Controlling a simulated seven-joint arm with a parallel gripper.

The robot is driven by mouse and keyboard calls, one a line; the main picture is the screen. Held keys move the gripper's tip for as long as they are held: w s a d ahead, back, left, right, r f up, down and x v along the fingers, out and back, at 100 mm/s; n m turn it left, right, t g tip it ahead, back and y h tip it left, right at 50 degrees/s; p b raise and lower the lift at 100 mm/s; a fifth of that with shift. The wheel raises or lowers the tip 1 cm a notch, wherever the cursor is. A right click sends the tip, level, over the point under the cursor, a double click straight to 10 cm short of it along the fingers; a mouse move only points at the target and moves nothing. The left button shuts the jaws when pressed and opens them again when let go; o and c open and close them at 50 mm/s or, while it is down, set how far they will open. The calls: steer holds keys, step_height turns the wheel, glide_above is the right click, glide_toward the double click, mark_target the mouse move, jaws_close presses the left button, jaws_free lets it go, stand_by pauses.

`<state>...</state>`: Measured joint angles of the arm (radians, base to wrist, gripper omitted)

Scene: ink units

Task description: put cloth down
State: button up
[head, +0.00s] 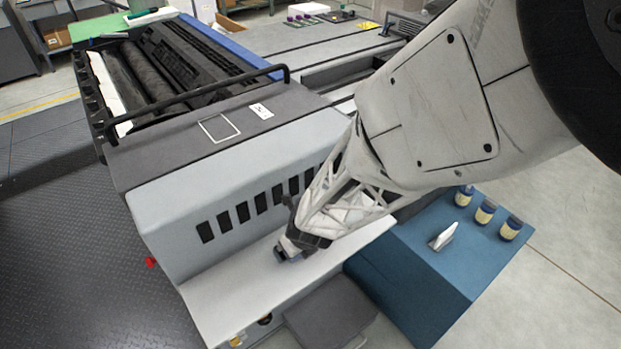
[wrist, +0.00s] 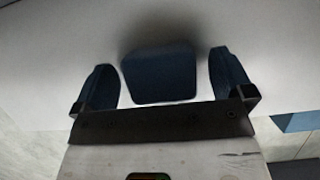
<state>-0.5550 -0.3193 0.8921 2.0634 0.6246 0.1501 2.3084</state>
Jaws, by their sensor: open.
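My gripper (head: 288,252) is low over the light grey ledge (head: 225,300) at the front of the machine. In the wrist view my gripper (wrist: 163,70) is open, with one dark finger on each side. A dark blue, rounded-square piece, which looks like the folded cloth (wrist: 160,76), lies between the fingers. A gap shows on each side of it, so neither finger touches it. A soft shadow surrounds its far edge on the pale surface. In the head view the cloth cannot be told apart from the fingertips.
The grey machine cover (head: 190,205) with a row of dark slots rises behind the ledge. A dark step (head: 330,312) sits below. The ledge's left part is clear.

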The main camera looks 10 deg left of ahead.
steer(key=c, duration=1.1)
steer(key=shift+r, duration=0.15)
steer(key=shift+r, duration=1.35)
steer(key=shift+s+d+r, duration=0.1)
steer(key=shift+s+r, duration=0.05)
steer(key=shift+r, duration=0.15)
steer(key=s+d, duration=0.2)
steer(key=s, duration=0.2)
steer(key=s+d+r, duration=0.1)
steer(key=s+d, duration=0.2)
steer(key=s, duration=0.2)
steer(key=s+d, duration=0.3)
steer(key=s, duration=0.1)
steer(key=shift+s+d+r, duration=0.15)
steer(key=shift+d+r, duration=0.05)
